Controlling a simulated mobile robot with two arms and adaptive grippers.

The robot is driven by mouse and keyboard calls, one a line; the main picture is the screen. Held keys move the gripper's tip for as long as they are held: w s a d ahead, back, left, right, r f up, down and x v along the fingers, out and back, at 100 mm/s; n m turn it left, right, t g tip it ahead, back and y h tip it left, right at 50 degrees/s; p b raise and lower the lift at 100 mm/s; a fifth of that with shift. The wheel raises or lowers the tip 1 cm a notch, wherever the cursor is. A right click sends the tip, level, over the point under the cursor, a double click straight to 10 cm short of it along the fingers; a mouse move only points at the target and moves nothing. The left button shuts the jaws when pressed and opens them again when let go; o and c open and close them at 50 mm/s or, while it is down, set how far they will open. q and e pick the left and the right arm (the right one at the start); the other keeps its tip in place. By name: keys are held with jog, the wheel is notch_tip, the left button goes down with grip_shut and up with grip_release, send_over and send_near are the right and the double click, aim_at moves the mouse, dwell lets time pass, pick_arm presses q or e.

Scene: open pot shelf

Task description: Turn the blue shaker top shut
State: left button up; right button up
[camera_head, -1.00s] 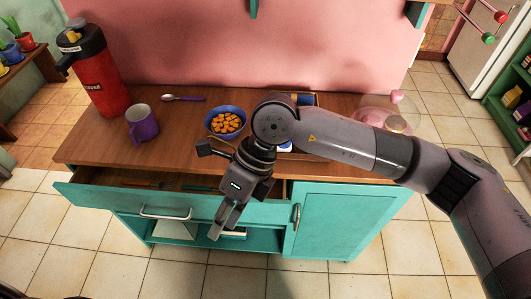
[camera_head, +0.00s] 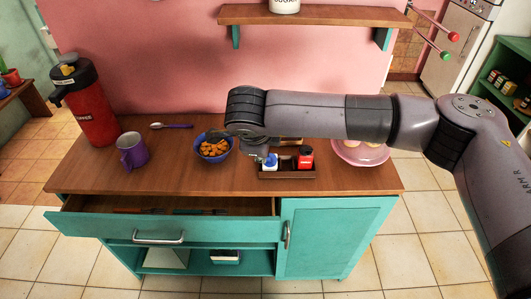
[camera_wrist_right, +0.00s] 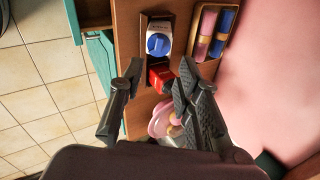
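The shaker with the blue top (camera_head: 270,161) stands in a small wooden caddy (camera_head: 288,174) on the counter. In the right wrist view its round blue top (camera_wrist_right: 158,44) is seen from above, on a white body; I cannot tell whether it is shut. A red shaker (camera_head: 306,156) stands beside it in the caddy and also shows in the wrist view (camera_wrist_right: 160,75). My right gripper (camera_wrist_right: 160,75) is open and empty, its fingertips framing the red shaker in that picture; the blue top lies ahead of them, apart. In the head view my arm mostly hides this gripper. My left gripper is out of view.
A blue bowl of orange pieces (camera_head: 212,149), purple mug (camera_head: 132,150), spoon (camera_head: 172,126) and red flask (camera_head: 90,110) stand to the left. A pink plate (camera_head: 362,152) is right. A drawer (camera_head: 160,227) hangs open. A wall shelf (camera_head: 320,17) is above.

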aim_at(266, 166)
jog(key=p+x, duration=0.2)
jog(key=x, duration=0.7)
jog(key=shift+f, duration=0.3)
jog(key=shift+c, duration=0.2)
grip_shut()
